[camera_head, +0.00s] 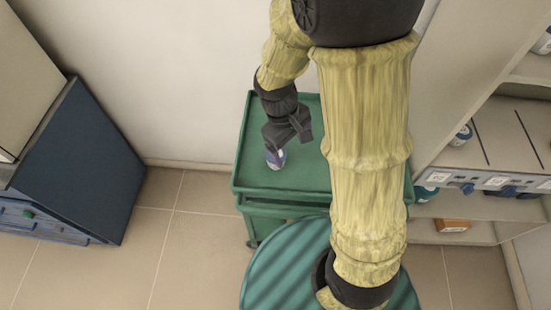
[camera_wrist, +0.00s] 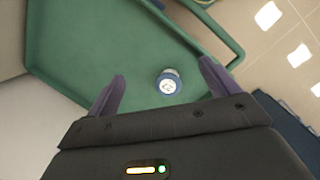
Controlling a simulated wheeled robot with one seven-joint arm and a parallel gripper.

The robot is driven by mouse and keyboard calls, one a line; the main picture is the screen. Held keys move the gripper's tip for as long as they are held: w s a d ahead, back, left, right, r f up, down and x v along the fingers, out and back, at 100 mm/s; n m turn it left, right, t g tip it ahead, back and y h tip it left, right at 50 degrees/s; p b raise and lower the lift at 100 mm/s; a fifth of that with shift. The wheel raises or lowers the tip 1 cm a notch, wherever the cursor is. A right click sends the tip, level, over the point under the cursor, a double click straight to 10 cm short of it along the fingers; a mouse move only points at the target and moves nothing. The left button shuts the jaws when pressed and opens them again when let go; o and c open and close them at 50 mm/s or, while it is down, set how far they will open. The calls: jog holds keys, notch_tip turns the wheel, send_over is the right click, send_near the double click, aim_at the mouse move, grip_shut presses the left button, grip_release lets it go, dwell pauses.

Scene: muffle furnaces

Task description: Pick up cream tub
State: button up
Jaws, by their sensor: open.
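The cream tub (camera_head: 275,158) is a small white and blue container standing on the green cart (camera_head: 309,178), near the left side of its top. In the wrist view the tub (camera_wrist: 168,82) shows from above, with a white top and a blue body. My gripper (camera_head: 275,149) is above the cart top, over the tub, and hides part of it in the head view. In the wrist view my gripper (camera_wrist: 162,80) is open, with one finger on each side of the tub. The tub appears nearer the right finger. I cannot tell the height gap.
The cart top is otherwise clear where visible and has a raised rim. A shelf unit (camera_head: 490,150) with jars and an orange box (camera_head: 453,226) stands to the right. A dark blue cabinet (camera_head: 85,165) stands at the left. A wall is behind the cart.

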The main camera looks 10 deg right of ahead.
jog(key=w+a+f+n+h+b, duration=0.2)
jog(key=a+f+n+h, duration=0.4)
jog(key=a+f+n, duration=0.15)
jog(key=n+t+h+b, duration=0.2)
jog(key=n+t+h, duration=0.2)
jog(key=n+t, duration=0.15)
send_near(267, 156)
jog(key=a+r, duration=0.1)
jog(key=r, duration=0.1)
jog(key=shift+s+a+n, duration=0.35)
jog(key=shift+a+n, duration=0.25)
jog(key=shift+n, duration=0.1)
jog(key=shift+w+d, duration=0.1)
jog(key=p+x, duration=0.2)
jog(key=x, duration=0.9)
jog(key=shift+d, duration=0.15)
jog(key=shift+d+f, duration=0.2)
jog(key=shift+d, duration=0.2)
jog(key=shift+w, duration=0.1)
